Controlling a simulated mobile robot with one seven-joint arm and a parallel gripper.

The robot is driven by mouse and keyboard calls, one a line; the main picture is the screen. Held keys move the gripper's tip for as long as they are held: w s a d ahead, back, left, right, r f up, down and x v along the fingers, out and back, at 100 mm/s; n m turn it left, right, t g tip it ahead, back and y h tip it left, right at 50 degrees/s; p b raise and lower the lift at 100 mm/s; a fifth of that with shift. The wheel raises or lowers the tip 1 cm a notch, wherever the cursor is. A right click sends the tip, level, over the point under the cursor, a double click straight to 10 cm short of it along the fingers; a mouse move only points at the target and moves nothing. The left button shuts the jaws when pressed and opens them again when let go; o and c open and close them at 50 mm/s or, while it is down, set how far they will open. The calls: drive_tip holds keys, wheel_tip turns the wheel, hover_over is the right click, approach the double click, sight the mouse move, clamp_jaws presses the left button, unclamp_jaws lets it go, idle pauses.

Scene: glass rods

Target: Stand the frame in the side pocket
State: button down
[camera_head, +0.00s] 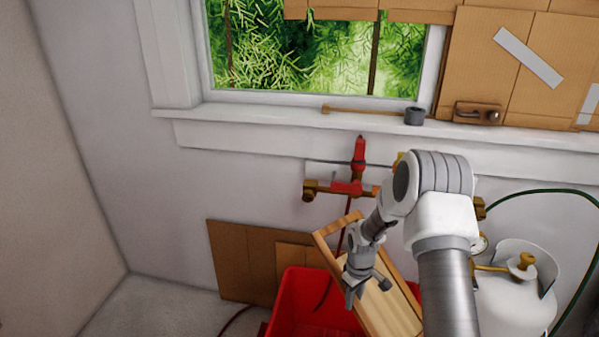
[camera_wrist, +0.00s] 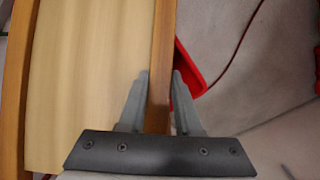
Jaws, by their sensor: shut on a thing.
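The wooden frame (camera_head: 395,313) has light rails around a pale panel and leans tilted over the red bin (camera_head: 298,298) in the head view. My gripper (camera_head: 353,290) is at its left side. In the wrist view my gripper (camera_wrist: 160,78) is shut on one long rail of the frame (camera_wrist: 163,45), with a finger on either side. The pale panel (camera_wrist: 90,70) fills the left of that view. The lower end of the frame is cut off by the picture edge and partly hidden by my arm. I cannot make out a side pocket.
Cardboard sheets (camera_head: 235,262) lean on the wall behind the bin. A red valve with brass pipe fittings (camera_head: 350,187) is on the wall above. A white gas tank (camera_head: 515,300) with a green hose stands right. Floor at the left (camera_head: 150,305) is clear.

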drive_tip(key=m+b, duration=0.1)
drive_tip(key=b, duration=0.1)
drive_tip(key=m+b, duration=0.1)
drive_tip(key=b, duration=0.1)
drive_tip(key=shift+w+f, duration=0.2)
drive_tip(key=shift+w, duration=0.15)
drive_tip(key=m+b, duration=0.2)
drive_tip(key=b, duration=0.2)
drive_tip(key=shift+a+r+b, duration=0.15)
drive_tip(key=shift+r+b, duration=0.05)
drive_tip(key=shift+b, duration=0.1)
drive_tip(key=m+b, duration=0.1)
drive_tip(key=b, duration=0.1)
drive_tip(key=m+b, duration=0.1)
drive_tip(key=b, duration=0.1)
drive_tip(key=s+a+m+b, duration=0.1)
drive_tip(key=b, duration=0.2)
drive_tip(key=shift+r, duration=0.25)
drive_tip(key=s+r+p, duration=0.4)
drive_tip(key=r+p, duration=0.5)
drive_tip(key=p, duration=0.2)
drive_tip(key=s+r+p, duration=0.4)
drive_tip(key=r+p, duration=0.6)
drive_tip(key=p, duration=0.1)
drive_tip(key=shift+s+r, duration=0.15)
drive_tip(key=shift+s, duration=0.25)
drive_tip(key=shift+d, duration=0.25)
